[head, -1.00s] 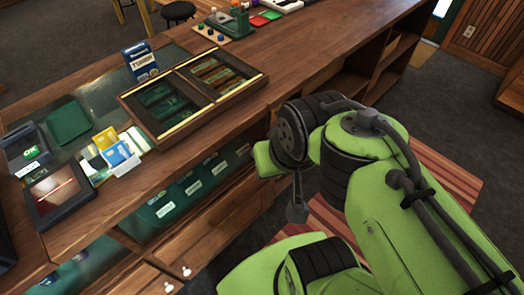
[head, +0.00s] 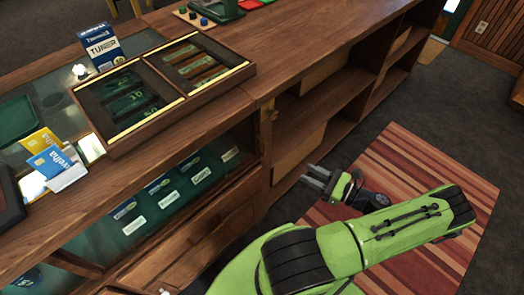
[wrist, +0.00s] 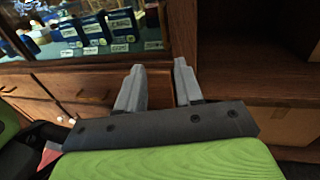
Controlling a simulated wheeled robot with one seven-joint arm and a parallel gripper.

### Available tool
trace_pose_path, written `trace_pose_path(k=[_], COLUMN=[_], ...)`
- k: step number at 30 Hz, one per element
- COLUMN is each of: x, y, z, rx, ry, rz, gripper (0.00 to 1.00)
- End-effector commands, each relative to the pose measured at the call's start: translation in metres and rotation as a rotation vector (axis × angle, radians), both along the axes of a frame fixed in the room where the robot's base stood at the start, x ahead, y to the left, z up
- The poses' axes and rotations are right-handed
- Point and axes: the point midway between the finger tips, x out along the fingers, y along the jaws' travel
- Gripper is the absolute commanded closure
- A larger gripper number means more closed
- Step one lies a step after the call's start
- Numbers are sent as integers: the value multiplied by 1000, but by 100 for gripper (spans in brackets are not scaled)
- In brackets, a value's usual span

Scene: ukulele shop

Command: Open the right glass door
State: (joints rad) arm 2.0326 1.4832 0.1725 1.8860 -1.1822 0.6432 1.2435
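The counter's front has a glass display section (head: 165,196), with several small labelled boxes behind the glass. In the wrist view the glass (wrist: 95,12) fills the upper left, framed in wood and apparently closed. A division into left and right doors is not clear, and I see no handle for certain.
Wooden drawers (wrist: 85,88) lie below the glass. Open shelves (head: 325,100) are to its right. On the countertop are a divided wooden tray (head: 165,85), a tuner box (head: 101,47) and a card holder (head: 66,170).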

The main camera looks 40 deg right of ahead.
Motion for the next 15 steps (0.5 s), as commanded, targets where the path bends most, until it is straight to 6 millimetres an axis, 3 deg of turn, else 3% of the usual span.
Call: trace_pose_path(k=[5, 15], x=[4, 84], y=[-1, 19], z=[-3, -4], rx=[36, 34], ry=[-31, -28], rz=[-44, -35], gripper=[64, 64])
